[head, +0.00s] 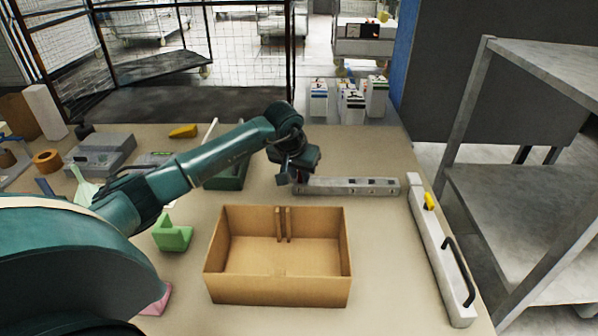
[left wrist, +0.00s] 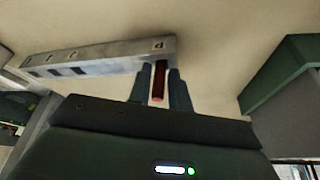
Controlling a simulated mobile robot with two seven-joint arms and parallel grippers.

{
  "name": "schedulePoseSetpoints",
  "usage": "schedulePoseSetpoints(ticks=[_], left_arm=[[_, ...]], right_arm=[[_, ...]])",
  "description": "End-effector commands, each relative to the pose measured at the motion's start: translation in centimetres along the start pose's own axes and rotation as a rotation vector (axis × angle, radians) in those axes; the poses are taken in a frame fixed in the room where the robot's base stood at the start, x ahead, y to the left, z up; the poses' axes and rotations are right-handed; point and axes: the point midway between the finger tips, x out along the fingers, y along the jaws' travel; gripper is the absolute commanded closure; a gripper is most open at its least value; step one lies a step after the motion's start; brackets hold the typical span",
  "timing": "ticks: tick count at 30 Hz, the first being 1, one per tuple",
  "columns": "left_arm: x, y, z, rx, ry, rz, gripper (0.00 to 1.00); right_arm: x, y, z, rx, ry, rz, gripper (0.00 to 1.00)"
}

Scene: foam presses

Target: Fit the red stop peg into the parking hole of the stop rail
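The stop rail (head: 350,186) is a long grey metal bar with several dark square holes, lying on the table right of my left gripper (head: 291,178). In the left wrist view the rail (left wrist: 100,62) crosses above the fingers, with a small square hole near its right end. The red stop peg (left wrist: 160,82) is between the two fingers of the left gripper (left wrist: 159,88), which look shut on it. Its far end overlaps the rail's edge in that view; whether they touch cannot be told. In the head view the gripper mostly hides the peg. My right gripper is not in view.
An open cardboard box (head: 278,295) stands in front of the rail. A long pale bar with a black handle (head: 458,270) lies at the right table edge. A green bin (head: 232,178) is behind my left arm, and a green block (head: 172,234) lies left of the box.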

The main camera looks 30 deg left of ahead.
Motion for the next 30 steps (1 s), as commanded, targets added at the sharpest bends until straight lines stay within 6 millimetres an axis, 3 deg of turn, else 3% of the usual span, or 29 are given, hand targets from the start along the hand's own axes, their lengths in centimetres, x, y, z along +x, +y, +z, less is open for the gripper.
schedulePoseSetpoints(ticks=[5, 16, 30], left_arm=[[0.0, 0.0, 0.0, 0.0, 0.0, 0.0, 0.67], [-1.1, 0.0, -0.2, 0.0, 0.004, 0.001, 0.67], [-10.4, 0.0, -0.2, 0.0, 0.005, 0.0, 0.67]], right_arm=[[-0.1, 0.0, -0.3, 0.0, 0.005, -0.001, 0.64], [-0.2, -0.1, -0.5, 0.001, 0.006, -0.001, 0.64], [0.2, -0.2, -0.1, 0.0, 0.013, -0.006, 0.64]])
